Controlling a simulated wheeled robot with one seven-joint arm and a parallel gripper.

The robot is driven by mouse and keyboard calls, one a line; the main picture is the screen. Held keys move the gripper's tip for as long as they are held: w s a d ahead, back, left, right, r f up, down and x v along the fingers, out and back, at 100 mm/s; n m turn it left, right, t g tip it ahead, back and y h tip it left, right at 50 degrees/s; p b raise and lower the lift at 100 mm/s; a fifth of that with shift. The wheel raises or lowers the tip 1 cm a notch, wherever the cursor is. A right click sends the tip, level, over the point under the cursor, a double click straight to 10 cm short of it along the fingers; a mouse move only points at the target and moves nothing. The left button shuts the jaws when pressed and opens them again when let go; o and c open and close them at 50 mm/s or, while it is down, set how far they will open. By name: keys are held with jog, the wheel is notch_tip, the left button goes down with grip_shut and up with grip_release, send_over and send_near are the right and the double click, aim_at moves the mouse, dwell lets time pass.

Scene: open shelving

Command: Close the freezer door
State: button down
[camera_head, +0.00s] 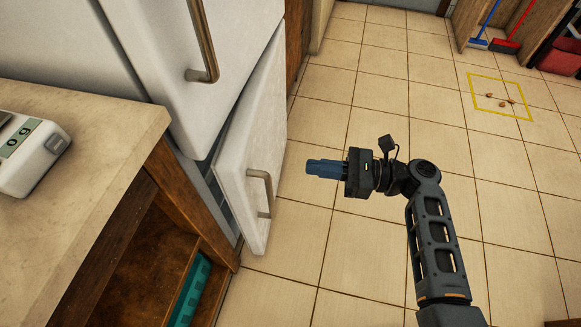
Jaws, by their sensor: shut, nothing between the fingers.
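The white freezer door (262,130) is the lower door of the fridge. It stands partly open, with a dark gap along its left edge beside the cabinet. Its metal handle (263,193) is on its front face near the left lower part. My gripper (310,168) is shut and empty, pointing left. It hangs in the air to the right of the freezer door, apart from it. The upper fridge door (165,60) looks shut and has a longer metal handle (208,45).
A counter (85,190) with a white scale-like device (28,155) stands at the left. Below it is an open wooden shelf (165,265) with a teal item (190,295). Tiled floor (360,90) is clear around my arm. A yellow square (500,118) with small brown bits lies beyond, near brooms (505,45).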

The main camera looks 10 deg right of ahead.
aim_at(245, 159)
jog(key=b+x, duration=0.1)
jog(key=x, duration=1.1)
jog(key=shift+a+b, duration=0.3)
jog(key=shift+w+a, duration=0.1)
